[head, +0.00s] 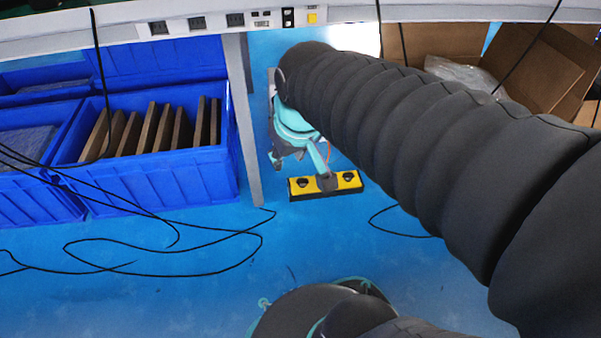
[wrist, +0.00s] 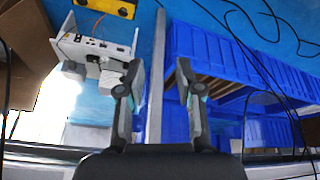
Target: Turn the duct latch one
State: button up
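My gripper (wrist: 158,78) is open in the wrist view, with nothing between its two dark, teal-marked fingers. A white box with a row of ports (wrist: 100,55) and an orange cable shows to the left of the fingers, apart from them. A yellow and black unit with two dark knobs (head: 325,186) lies beyond it on the blue floor. Part of this yellow unit also shows at the top of the wrist view (wrist: 107,6). In the head view my dark ribbed arm hides much of the middle and right. I cannot tell which part is duct latch one.
Blue bins (head: 150,180) with brown boards stand left of a grey table leg (head: 240,120). The table edge (head: 200,22) with sockets runs above. An open cardboard box (head: 540,65) is at upper right. Black cables (head: 165,250) cross the otherwise open blue floor.

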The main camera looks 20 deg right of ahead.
jog(key=w+d+f+n+g+p, duration=0.2)
jog(key=w+d, duration=0.1)
jog(key=w, duration=0.7)
jog(key=n+g+p, duration=0.3)
jog(key=n+p, duration=0.2)
jog(key=n, duration=0.5)
send_over(303, 181)
notch_tip(303, 181, down, 32)
jog(key=f, duration=1)
jog(key=f+b, duration=0.1)
jog(key=f, duration=0.3)
jog(key=shift+w+f, duration=0.25)
grip_shut()
